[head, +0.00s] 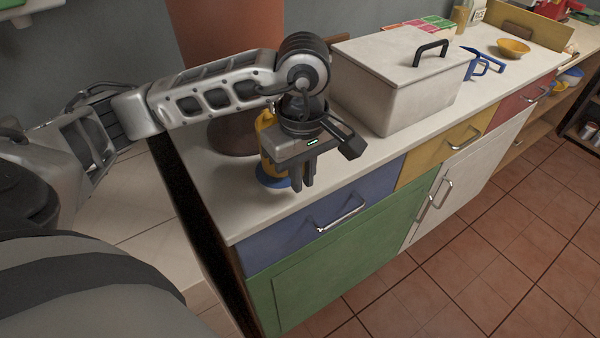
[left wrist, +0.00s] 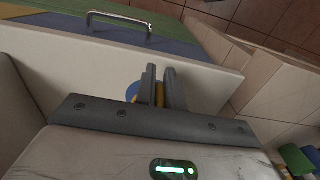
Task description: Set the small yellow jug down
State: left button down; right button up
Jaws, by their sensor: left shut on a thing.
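The small yellow jug (head: 267,165) is mostly hidden behind my left gripper in the head view. A round blue part shows at its lower end. It is over the near left end of the white counter (head: 240,205), and I cannot tell whether it touches the top. My left gripper (head: 303,178) points down and is shut on the jug. In the left wrist view, a little yellow and blue of the jug (left wrist: 131,92) shows beside the narrowly spaced fingers (left wrist: 163,88). My right gripper is not in view.
A large white lidded box (head: 385,90) stands right of my gripper. A big terracotta-coloured pot (head: 220,35) stands behind. A blue tool (head: 478,68) and a yellow bowl (head: 513,48) are farther right. The counter's near left corner is clear.

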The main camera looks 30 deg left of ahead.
pick_arm(q)
jog(key=shift+a+f, duration=0.3)
jog(key=shift+a, duration=0.1)
jog(key=shift+w+f, duration=0.1)
jog(key=shift+f, duration=0.5)
jog(key=c, duration=1.5)
grip_release()
notch_tip(320, 180, up, 12)
jog(key=shift+r+p, duration=0.2)
jog(key=shift+p, duration=0.2)
